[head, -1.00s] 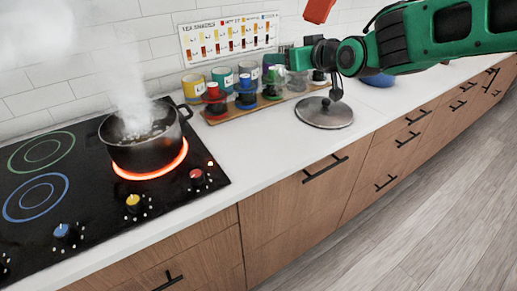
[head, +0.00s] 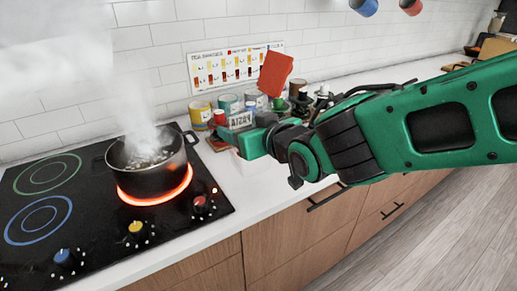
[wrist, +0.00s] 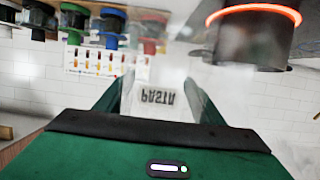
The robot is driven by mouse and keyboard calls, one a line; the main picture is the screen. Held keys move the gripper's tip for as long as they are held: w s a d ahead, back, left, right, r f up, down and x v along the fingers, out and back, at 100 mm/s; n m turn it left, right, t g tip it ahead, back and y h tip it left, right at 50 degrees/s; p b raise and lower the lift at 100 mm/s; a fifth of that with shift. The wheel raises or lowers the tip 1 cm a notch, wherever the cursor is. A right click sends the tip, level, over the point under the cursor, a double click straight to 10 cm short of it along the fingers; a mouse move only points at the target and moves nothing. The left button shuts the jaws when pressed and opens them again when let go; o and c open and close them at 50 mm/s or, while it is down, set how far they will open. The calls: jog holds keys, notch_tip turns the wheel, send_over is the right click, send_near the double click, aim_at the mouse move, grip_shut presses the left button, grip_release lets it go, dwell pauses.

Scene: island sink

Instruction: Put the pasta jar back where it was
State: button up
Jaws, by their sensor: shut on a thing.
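In the head view my gripper (head: 255,138) holds the jar above the counter, just right of the steaming pot (head: 148,165) and in front of the row of jars. The jar's base and exact tilt cannot be made out. The wrist picture is upside down, with the pot (wrist: 248,40) at upper right.
The pot stands on a glowing burner of the black cooktop (head: 95,222). Several coloured canisters (head: 200,113) stand at the wall below a chart (head: 234,68). A red flat piece (head: 275,73) shows above my gripper. My arm hides much of the counter.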

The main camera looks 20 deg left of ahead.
jog(key=shift+w+d+f, duration=0.2)
jog(key=shift+w+f, duration=0.95)
jog(key=shift+f, duration=0.2)
jog(key=shift+w+d+f, duration=0.2)
jog(key=shift+w+f, duration=0.9)
jog(key=shift+f, duration=0.2)
jog(key=shift+w+d+f, duration=0.2)
jog(key=shift+w+f, duration=0.95)
jog(key=shift+f, duration=0.2)
jog(key=shift+f, duration=0.15)
jog(key=o, duration=1.5)
jog(key=shift+o, duration=0.2)
jog(key=shift+s+d+r, duration=0.1)
jog(key=shift+d+r, duration=0.1)
jog(key=v, duration=1.1)
jog(key=shift+d, duration=0.3)
jog(key=shift+s+d, duration=0.1)
